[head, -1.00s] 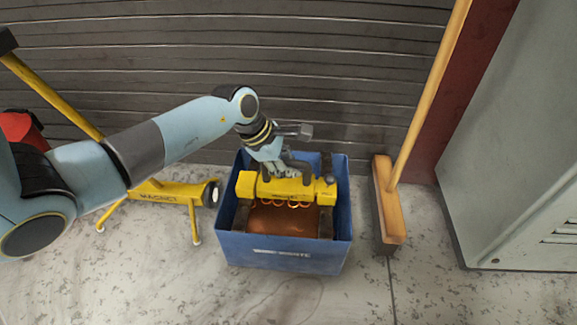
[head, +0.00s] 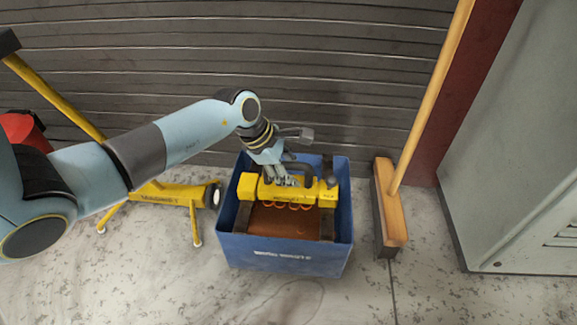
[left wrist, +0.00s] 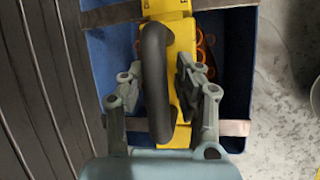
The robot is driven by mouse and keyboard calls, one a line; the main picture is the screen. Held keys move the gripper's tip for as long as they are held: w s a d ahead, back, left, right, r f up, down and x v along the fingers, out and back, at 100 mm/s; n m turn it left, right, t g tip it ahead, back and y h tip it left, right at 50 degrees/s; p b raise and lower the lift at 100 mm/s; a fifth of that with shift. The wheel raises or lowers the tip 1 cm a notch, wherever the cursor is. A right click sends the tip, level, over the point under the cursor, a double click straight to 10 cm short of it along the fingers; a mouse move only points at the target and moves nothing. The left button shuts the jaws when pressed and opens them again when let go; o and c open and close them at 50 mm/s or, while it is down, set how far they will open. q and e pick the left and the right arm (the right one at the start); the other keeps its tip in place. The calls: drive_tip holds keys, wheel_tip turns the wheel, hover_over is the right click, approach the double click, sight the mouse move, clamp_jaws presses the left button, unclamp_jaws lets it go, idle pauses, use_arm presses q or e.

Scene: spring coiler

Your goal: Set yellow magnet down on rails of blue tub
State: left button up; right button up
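The yellow magnet (head: 252,187) lies across the top of the blue tub (head: 285,255), on its two rails (head: 327,222). The left wrist view shows the magnet (left wrist: 181,40) crossing both rails (left wrist: 235,128). Its black arched handle (left wrist: 157,85) stands up between my left gripper's fingers (left wrist: 158,82). The fingers are spread, with a visible gap on the left side; the right finger is close to the handle. In the head view my left gripper (head: 283,180) is down at the handle. Orange rings (head: 293,207) show along the magnet's near side. My right gripper is not in view.
A yellow stand marked like a magnet holder (head: 170,194) is left of the tub. A broom (head: 389,205) stands to the right, near a grey cabinet (head: 520,150). A ribbed dark wall (head: 330,60) is close behind. Floor in front is clear.

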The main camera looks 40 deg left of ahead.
use_arm(q)
drive_tip(key=v, duration=1.2)
drive_tip(key=shift+a, duration=0.1)
